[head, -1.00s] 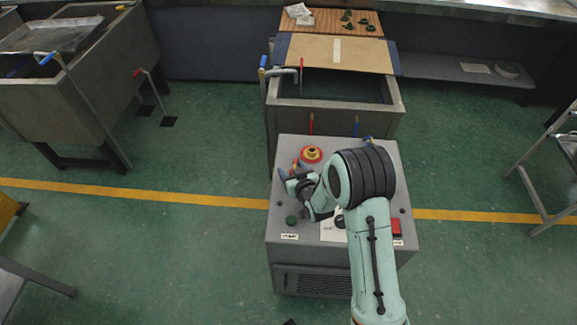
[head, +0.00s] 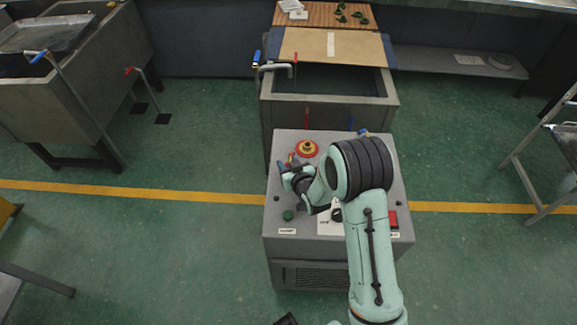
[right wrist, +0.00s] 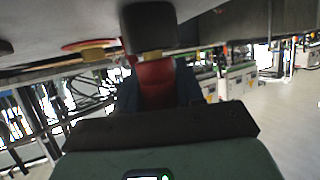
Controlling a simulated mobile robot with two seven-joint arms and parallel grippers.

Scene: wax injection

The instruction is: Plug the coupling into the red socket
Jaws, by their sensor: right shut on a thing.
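The red socket (head: 307,148) is a red disc with a yellow centre on top of the grey machine (head: 330,142). In the right wrist view the socket (right wrist: 90,47) shows edge-on at upper left, on the grey panel. My right gripper (head: 289,170) is just left of and nearer than the socket, low over the panel. It is shut on a red piece, apparently the coupling (right wrist: 156,82), seen between the dark fingers in the right wrist view. The coupling is apart from the socket; in the head view the gripper mostly hides it. My left gripper cannot be made out.
The machine top also carries a green knob (head: 288,215), a black knob and a red switch (head: 393,219). A grey water tank (head: 330,108) stands right behind it, with a pipe and red and blue handles.

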